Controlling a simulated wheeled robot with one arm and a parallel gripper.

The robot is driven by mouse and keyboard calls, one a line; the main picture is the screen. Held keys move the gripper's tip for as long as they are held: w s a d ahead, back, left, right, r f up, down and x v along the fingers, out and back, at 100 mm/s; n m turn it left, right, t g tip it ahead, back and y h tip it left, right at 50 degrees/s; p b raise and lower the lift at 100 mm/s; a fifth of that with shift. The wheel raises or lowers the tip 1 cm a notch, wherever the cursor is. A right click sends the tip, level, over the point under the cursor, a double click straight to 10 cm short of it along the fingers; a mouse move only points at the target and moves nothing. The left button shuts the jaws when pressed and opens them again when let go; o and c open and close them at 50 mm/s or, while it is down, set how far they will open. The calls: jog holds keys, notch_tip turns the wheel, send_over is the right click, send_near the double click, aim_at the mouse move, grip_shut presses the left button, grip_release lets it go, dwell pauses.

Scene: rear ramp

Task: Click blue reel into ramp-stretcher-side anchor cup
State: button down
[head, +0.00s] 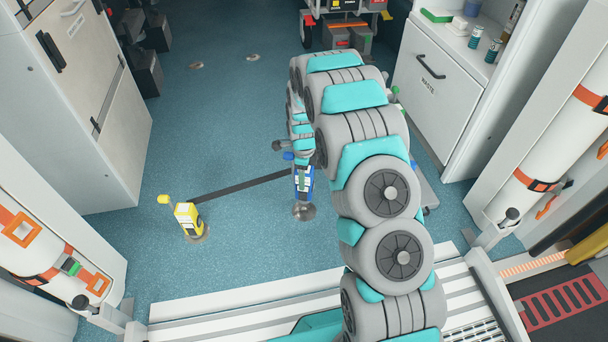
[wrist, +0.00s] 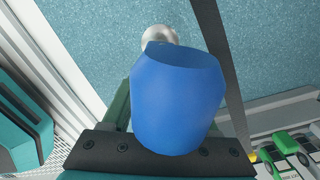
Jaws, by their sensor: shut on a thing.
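The blue reel (head: 304,184) is in my gripper (head: 300,160), roughly upright just over a round metal anchor cup (head: 304,212) on the floor. In the wrist view the blue reel (wrist: 178,100) fills the middle and hides most of the jaws. The cup (wrist: 157,36) shows beyond the reel's far end, partly covered by it. I cannot tell whether the reel touches the cup or is seated in it. A dark strap (head: 245,186) runs from the blue reel to the yellow reel (head: 187,218), which stands at a floor cup on the left.
Two more floor cups (head: 196,65) (head: 252,57) lie farther back. A stretcher (head: 345,22) stands at the back. A white cabinet (head: 85,100) is on the left and a waste cabinet (head: 440,90) on the right. The ramp sill (head: 230,310) crosses the front.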

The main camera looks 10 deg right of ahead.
jog(key=shift+f+b, duration=0.45)
jog(key=shift+f, duration=3.55)
jog(key=shift+c, duration=0.4)
grip_release()
jog(key=shift+r, duration=0.15)
notch_tip(320, 180, up, 8)
